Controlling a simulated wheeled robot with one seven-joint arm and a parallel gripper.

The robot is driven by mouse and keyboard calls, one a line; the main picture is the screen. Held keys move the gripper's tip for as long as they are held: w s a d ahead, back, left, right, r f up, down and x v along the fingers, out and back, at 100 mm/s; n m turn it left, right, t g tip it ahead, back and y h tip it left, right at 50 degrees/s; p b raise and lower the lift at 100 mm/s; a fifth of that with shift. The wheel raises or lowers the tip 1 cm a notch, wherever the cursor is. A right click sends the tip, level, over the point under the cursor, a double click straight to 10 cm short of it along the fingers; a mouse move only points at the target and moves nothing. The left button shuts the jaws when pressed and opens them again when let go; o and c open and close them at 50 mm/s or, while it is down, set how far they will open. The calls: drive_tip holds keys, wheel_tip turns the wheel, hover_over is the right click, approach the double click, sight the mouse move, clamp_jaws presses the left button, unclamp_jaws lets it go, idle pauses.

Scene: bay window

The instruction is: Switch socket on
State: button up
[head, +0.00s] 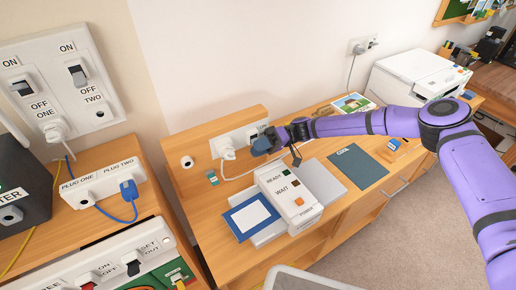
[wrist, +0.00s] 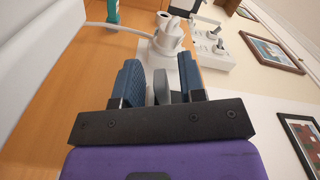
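A white double socket (head: 243,136) is fixed on the low wooden panel behind the desk. A white plug (head: 226,149) with a cable sits in its left part; a white plug (wrist: 170,38) also shows beyond my fingers in the wrist view. My gripper (head: 261,145) is at the right end of this socket, with its blue fingertips hiding part of it. In the wrist view its two blue fingers (wrist: 161,82) stand apart, with small grey shapes visible between them. I cannot tell whether these touch the fingers. The socket's switch position is hidden.
A white box (head: 288,193) marked READY, WAIT and POWER stands below my gripper, beside a blue-framed card (head: 250,217). A dark folder (head: 358,168) and a printer (head: 418,78) are to the right. Another switch plate (head: 62,80) is on the left wall.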

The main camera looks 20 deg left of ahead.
drive_tip(key=shift+s+a, duration=0.1)
drive_tip(key=shift+s, duration=0.05)
drive_tip(key=shift+c, duration=0.2)
clamp_jaws()
drive_tip(key=shift+r+m, duration=0.1)
drive_tip(key=shift+m, duration=0.2)
drive_tip(key=r+m, duration=0.1)
drive_tip(key=m, duration=0.3)
drive_tip(key=shift+s+r, duration=0.1)
drive_tip(key=shift+r, duration=0.25)
drive_tip(key=shift+r+m, duration=0.4)
drive_tip(key=shift+m, duration=0.85)
drive_tip(key=shift+r+m, duration=0.4)
drive_tip(key=shift+m, duration=0.85)
